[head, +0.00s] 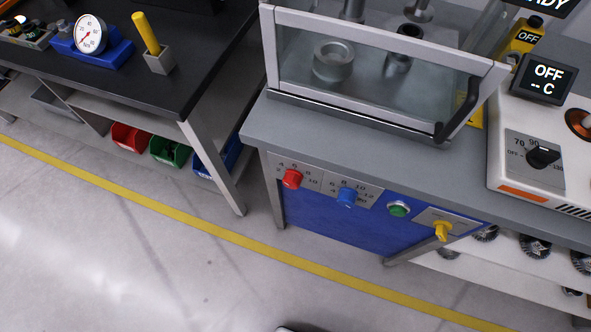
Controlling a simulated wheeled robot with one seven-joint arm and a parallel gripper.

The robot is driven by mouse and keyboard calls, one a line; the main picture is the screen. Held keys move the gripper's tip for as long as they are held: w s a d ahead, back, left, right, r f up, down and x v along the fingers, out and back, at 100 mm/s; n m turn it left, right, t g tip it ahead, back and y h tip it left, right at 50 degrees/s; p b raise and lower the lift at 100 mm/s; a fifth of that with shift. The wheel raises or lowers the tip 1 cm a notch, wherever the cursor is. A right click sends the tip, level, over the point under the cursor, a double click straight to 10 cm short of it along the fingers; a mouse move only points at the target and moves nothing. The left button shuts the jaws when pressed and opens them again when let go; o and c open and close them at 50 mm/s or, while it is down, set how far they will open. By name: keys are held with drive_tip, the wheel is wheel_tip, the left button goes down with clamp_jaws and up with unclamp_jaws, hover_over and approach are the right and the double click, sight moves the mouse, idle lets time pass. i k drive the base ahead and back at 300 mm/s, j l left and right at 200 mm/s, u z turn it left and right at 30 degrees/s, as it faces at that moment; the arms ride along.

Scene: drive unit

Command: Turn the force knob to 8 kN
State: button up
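The front panel of the press bench holds a red knob (292,179) at the left and a blue knob (347,197) to its right. Each knob has a grey plate with numbers around it; the scales are small, and an 8 seems to show on both. I cannot read a force label or the exact pointer setting on either knob. My gripper is not seen in this view, and nothing touches the knobs.
A green button (398,209) and a yellow switch (442,231) sit right of the knobs. A clear guard (385,75) stands above them. A heater unit (540,150) is at right, a dark table (190,85) at left. The floor in front is clear.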

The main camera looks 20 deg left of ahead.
sight(293, 179)
drive_tip(key=k+j+u, duration=0.1)
drive_tip(key=u, duration=0.3)
drive_tip(key=k+j+u, duration=0.15)
drive_tip(key=u, duration=0.2)
drive_tip(key=k+j+u, duration=0.15)
drive_tip(key=u, duration=0.25)
